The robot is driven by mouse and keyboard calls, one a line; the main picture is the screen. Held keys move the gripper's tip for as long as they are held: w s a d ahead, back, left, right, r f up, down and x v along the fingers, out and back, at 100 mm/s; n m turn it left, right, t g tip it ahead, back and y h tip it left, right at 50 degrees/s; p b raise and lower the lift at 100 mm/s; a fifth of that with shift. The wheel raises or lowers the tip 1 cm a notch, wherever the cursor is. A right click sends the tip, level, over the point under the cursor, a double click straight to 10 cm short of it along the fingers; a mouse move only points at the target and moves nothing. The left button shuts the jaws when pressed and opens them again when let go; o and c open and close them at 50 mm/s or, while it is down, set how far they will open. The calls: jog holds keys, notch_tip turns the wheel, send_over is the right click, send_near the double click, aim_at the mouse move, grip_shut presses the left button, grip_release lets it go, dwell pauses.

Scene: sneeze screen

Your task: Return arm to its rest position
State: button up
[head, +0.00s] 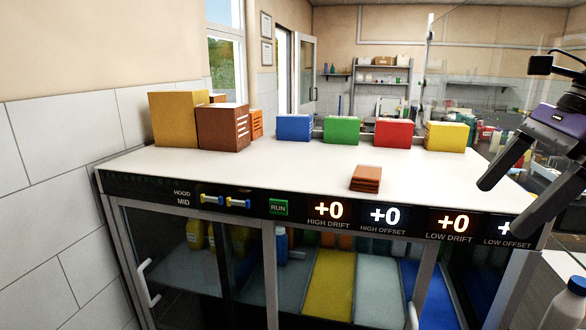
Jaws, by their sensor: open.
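My gripper (502,192) is at the right edge of the head view, a dark body with a purple band and two black fingers pointing down and to the left. The fingers are spread apart with nothing between them. It hangs in front of the right end of the white counter (300,172). Most of my arm is outside the picture. A small brown block (366,178) lies on the counter near its front edge, apart from my gripper and to its left.
Blue (294,127), green (341,130), red (394,132) and yellow (446,136) boxes stand along the counter's back. A large yellow box (173,119) and a brown box (222,127) stand at left. A clear screen (425,75) rises at right.

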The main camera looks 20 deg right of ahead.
jog(key=w+r+n+t, duration=0.4)
jog(key=w+n+t, duration=0.2)
jog(key=w+t, duration=0.2)
jog(key=w+r+n+t, duration=0.3)
jog(key=w+n+t, duration=0.4)
jog(key=w+t, duration=0.1)
jog(key=s+a+f+h+b, duration=0.15)
jog(key=s+f+h, duration=0.25)
jog(key=f, duration=0.4)
jog(key=s+a+f+t+h, duration=0.1)
jog(key=s+a+f+h, duration=0.25)
jog(key=f, duration=0.45)
jog(key=s+a+f+h, duration=0.2)
jog(key=s+f+h, duration=0.3)
jog(key=f, duration=0.3)
jog(key=s+a+f+n+g+y, duration=0.2)
jog(key=s+a+f+n+y, duration=0.1)
jog(key=s, duration=0.6)
jog(key=s+a+f+n+g+y+b, duration=0.1)
jog(key=s+a+f+n+y, duration=0.1)
jog(key=s+a+f+n, duration=0.2)
jog(key=s+a+f+n+g+y, duration=0.2)
jog(key=s+a+f, duration=0.6)
jog(key=s+f, duration=0.5)
jog(key=s+n+y, duration=0.1)
jog(key=n, duration=0.1)
jog(key=shift+s+a+f+n+g+y, duration=0.15)
jog(key=shift+s+a+n+g+y, duration=0.05)
jog(key=shift+a+n+g+y, duration=0.15)
